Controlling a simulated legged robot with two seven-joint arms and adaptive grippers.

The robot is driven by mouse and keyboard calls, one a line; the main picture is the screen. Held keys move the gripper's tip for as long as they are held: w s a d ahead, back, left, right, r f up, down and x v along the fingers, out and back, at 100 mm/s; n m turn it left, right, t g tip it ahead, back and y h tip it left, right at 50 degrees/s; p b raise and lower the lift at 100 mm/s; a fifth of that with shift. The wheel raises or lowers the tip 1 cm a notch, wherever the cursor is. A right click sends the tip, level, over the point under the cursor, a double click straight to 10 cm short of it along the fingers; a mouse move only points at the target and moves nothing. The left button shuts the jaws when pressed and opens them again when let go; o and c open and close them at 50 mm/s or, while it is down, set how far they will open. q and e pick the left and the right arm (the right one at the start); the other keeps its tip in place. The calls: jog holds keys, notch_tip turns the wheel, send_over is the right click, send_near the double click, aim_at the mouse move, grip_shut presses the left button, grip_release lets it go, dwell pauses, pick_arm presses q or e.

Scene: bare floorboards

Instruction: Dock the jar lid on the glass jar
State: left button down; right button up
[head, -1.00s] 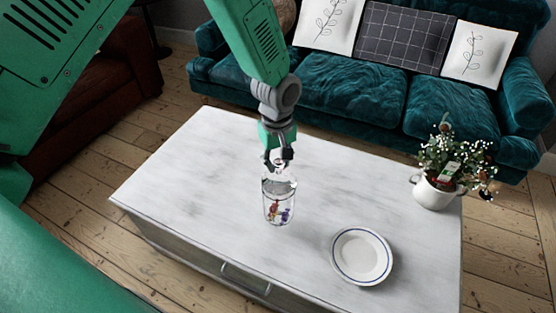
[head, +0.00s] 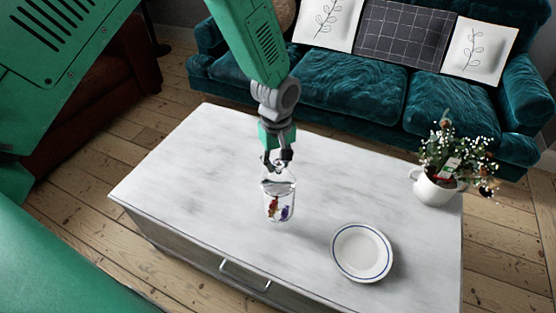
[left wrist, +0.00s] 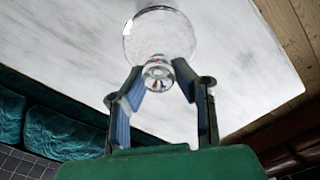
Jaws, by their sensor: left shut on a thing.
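The glass jar (head: 278,213) stands upright on the white table, with small red, yellow and purple things inside. My left gripper (head: 276,166) is directly above it, pointing down. It is shut on the knob of the clear jar lid (head: 278,187). The lid is at the jar's mouth; I cannot tell whether it rests on the rim or hovers just above. In the left wrist view, my left gripper (left wrist: 158,78) has its fingers either side of the knob, and the round clear lid (left wrist: 158,35) spreads beyond it. My right gripper is not in view.
The white table (head: 190,180) has free room around the jar. A blue-rimmed plate (head: 362,252) lies to the right in front. A white flower pot (head: 433,188) stands at the right edge. A teal sofa (head: 345,90) is behind the table.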

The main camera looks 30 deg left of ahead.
pick_arm(q)
jog(key=shift+f, duration=0.45)
jog(key=c, duration=1.6)
grip_release()
jog(key=shift+r, duration=0.15)
notch_tip(320, 180, up, 11)
jog(key=p, duration=0.9)
jog(key=shift+a+p, duration=0.1)
jog(key=shift+p, duration=0.3)
